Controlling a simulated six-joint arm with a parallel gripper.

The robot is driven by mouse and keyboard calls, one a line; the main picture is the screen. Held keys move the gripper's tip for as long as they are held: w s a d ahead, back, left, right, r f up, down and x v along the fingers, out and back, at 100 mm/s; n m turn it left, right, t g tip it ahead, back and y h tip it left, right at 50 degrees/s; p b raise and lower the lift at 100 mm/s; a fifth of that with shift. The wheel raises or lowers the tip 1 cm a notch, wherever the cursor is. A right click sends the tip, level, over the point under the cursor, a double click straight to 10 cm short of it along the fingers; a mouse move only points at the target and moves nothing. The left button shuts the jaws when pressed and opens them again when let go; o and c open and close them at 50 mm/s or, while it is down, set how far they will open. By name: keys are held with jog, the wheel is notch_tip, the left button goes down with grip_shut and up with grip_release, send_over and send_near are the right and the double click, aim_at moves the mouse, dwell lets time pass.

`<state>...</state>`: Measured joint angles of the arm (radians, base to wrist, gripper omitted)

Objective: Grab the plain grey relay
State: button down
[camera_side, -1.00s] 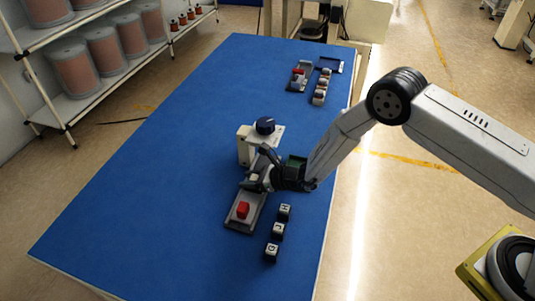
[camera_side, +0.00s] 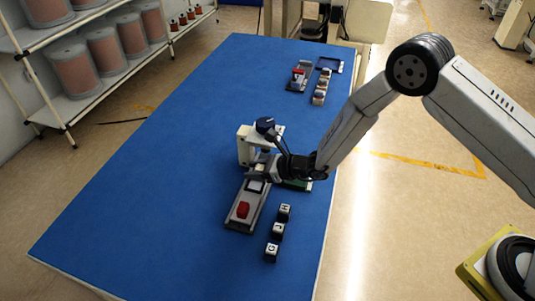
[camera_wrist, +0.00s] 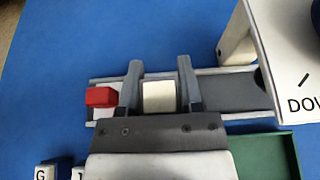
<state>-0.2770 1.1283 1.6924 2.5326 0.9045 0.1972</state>
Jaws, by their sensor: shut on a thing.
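The plain pale relay (camera_wrist: 158,96) is a blank cream-grey block between the two fingers of my gripper (camera_wrist: 160,84) in the wrist view. The fingers are shut on it, one at each side. In the side view my gripper (camera_side: 262,170) is above the far part of a grey track (camera_side: 238,224), next to the white stand; the relay is hard to make out there. A pale square (camera_side: 256,186) on the track shows bare below the gripper. A red block (camera_side: 243,210) sits on the near part of the track; it also shows in the wrist view (camera_wrist: 101,97).
A white stand (camera_side: 243,146) with a dark blue knob (camera_side: 265,125) is close beside my gripper. Lettered cubes (camera_side: 278,230) stand right of the track. A green tray (camera_wrist: 268,153) lies close by. A second track (camera_side: 299,78) is at the far end. The blue table's left is clear.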

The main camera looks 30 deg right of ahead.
aim_at(263, 166)
jog(key=s+r, duration=0.1)
jog(key=s+d+r, duration=0.1)
jog(key=r, duration=0.1)
jog(key=shift+s+r, duration=0.3)
jog(key=shift+s, duration=0.1)
jog(key=s+d+r, duration=0.3)
jog(key=s, duration=0.5)
jog(key=shift+r, duration=0.3)
jog(key=shift+s, duration=0.1)
